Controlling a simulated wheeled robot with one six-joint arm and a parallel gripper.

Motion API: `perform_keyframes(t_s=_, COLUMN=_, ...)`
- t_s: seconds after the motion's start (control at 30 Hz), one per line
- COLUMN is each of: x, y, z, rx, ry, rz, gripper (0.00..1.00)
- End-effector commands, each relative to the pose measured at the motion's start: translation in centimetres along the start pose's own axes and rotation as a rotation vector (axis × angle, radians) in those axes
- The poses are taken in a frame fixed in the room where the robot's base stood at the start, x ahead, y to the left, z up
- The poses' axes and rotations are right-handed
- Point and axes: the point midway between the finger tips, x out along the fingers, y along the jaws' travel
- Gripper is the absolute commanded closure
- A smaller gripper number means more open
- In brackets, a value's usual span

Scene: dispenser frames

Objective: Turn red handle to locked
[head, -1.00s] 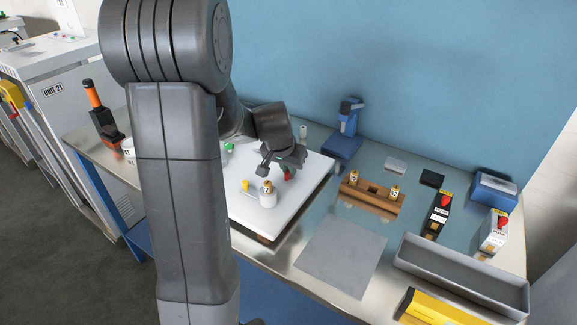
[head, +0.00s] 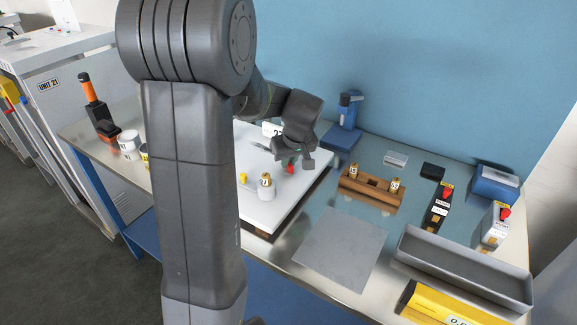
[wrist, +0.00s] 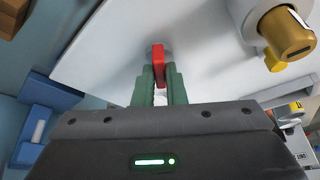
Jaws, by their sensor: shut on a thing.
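The red handle (head: 290,169) is on the white board (head: 300,200), small and partly hidden by my gripper in the head view. In the wrist view the red handle (wrist: 158,55) stands between the green finger pads, which close on both its sides. My gripper (wrist: 158,78) is shut on it, low over the board. In the head view my gripper (head: 291,158) reaches down to the handle from behind. Any locked or unlocked marking by the handle is hidden or too small to read.
A white dispenser with a gold cap (head: 265,180) and a yellow handle (head: 242,178) stand close to my gripper on the board. A wooden rack (head: 372,195) with gold-capped vials is to the right. A blue stand (head: 343,140) is behind. The grey mat (head: 342,250) is bare.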

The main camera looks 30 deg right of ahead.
Motion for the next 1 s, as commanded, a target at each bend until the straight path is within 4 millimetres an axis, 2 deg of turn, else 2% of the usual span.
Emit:
perform_keyframes(t_s=0.5, x=0.12, y=0.35, z=-0.10, rx=-0.378, ry=0.002, rz=-0.154, gripper=1.00)
perform_keyframes(t_s=1.0, x=-0.04, y=0.38, z=-0.13, rx=-0.495, ry=0.000, rz=-0.202, gripper=1.00)
